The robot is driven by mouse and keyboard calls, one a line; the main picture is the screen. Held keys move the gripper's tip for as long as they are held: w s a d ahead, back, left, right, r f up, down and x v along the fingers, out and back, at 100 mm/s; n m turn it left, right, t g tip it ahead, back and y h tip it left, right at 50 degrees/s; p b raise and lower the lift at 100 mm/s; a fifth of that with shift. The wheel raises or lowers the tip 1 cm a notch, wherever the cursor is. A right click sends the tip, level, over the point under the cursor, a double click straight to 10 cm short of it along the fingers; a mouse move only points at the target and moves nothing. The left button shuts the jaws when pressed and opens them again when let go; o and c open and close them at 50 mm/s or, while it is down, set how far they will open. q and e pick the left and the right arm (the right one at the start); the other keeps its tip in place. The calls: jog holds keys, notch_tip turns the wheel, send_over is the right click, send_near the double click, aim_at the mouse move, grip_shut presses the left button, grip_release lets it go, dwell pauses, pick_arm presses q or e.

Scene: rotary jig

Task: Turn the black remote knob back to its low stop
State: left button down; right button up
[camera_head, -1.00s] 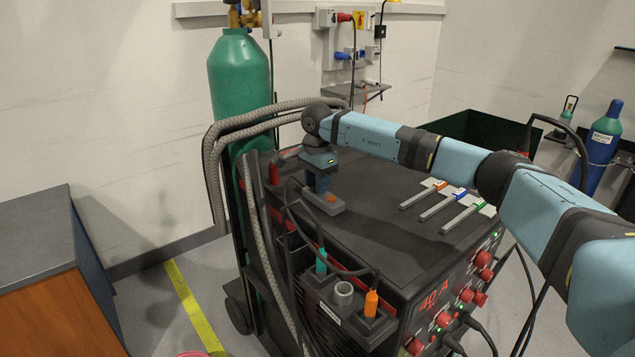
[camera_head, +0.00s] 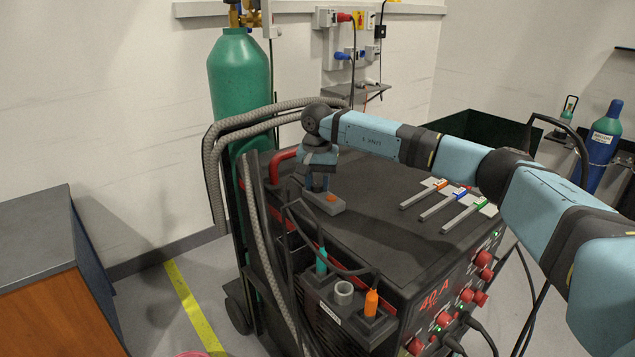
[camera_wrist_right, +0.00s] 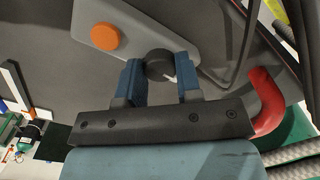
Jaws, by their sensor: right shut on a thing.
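The remote is a flat grey box (camera_head: 333,206) with an orange button, lying on top of the dark welding machine. Its black knob (camera_wrist_right: 159,62) shows in the right wrist view between my blue fingers, with a small white mark on its near side. My right gripper (camera_head: 317,184) points down over the remote and is shut on the knob; it also shows in the right wrist view (camera_wrist_right: 158,72). The orange button (camera_wrist_right: 104,37) is beside the fingers, clear of them. In the head view the knob is hidden by the gripper. My left gripper is out of view.
A red handle (camera_head: 284,160) stands close to my right gripper. Several grey-handled tags (camera_head: 437,205) lie on the machine top to the right. A green cylinder (camera_head: 240,90) and grey hoses (camera_head: 213,170) stand behind and left. Cables (camera_head: 300,212) hang at the front left edge.

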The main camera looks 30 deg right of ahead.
aim_at(317, 185)
dwell(0.4)
jog(key=o, duration=0.9)
jog(key=shift+o, duration=0.2)
notch_tip(317, 185, up, 14)
jog(key=shift+b, duration=0.3)
